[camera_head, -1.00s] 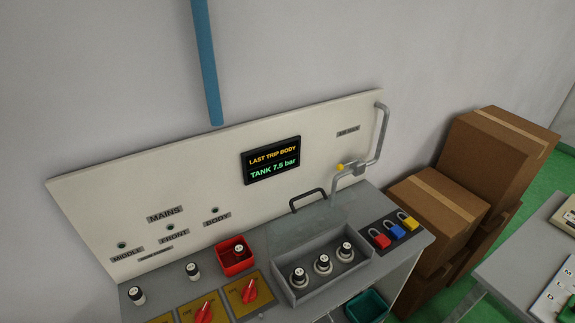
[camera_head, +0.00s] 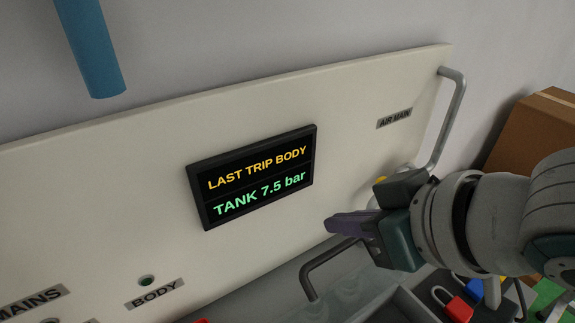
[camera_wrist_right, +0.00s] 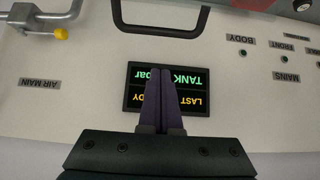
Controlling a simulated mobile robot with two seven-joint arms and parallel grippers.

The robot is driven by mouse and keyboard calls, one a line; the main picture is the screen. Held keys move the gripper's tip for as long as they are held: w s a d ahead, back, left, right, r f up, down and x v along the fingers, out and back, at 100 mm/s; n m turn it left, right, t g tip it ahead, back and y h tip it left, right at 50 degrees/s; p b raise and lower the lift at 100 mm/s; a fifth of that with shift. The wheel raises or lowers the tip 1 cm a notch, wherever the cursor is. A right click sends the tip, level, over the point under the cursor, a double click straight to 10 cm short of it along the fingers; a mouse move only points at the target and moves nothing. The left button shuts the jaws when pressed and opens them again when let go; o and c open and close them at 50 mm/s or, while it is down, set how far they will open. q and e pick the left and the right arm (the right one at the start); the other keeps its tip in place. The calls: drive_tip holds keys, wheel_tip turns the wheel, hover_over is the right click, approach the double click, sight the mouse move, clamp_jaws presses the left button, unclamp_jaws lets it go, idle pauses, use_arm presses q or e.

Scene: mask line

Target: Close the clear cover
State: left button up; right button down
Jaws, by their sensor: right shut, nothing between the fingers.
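The clear cover (camera_head: 352,292) stands raised at the back of its grey box in the head view, with its lower part cut off by the frame. Its dark bar handle (camera_head: 308,280) is at its top edge. My right gripper (camera_head: 332,224) is shut and empty, its purple fingers pointing left just above the handle in the picture. In the right wrist view the shut fingers (camera_wrist_right: 163,75) point toward the handle (camera_wrist_right: 160,32), with a gap between them in the picture. I cannot tell whether anything touches. My left gripper is not in view.
The panel (camera_head: 120,190) with the display (camera_head: 255,178) stands behind. A grey pipe (camera_head: 453,110) runs at its right, with a yellow-tipped valve (camera_wrist_right: 61,34). Red (camera_head: 458,309) and blue padlocks lie below my right arm. A cardboard box (camera_head: 530,125) is at far right.

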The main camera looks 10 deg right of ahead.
sight(330, 251)
drive_tip(key=f, duration=0.2)
drive_tip(key=w+f+p, duration=0.1)
drive_tip(key=f, duration=0.2)
drive_tip(key=shift+w+a+f, duration=0.25)
drive_tip(key=shift+a+f, duration=0.05)
drive_tip(key=shift+f, duration=0.1)
drive_tip(key=shift+f, duration=0.1)
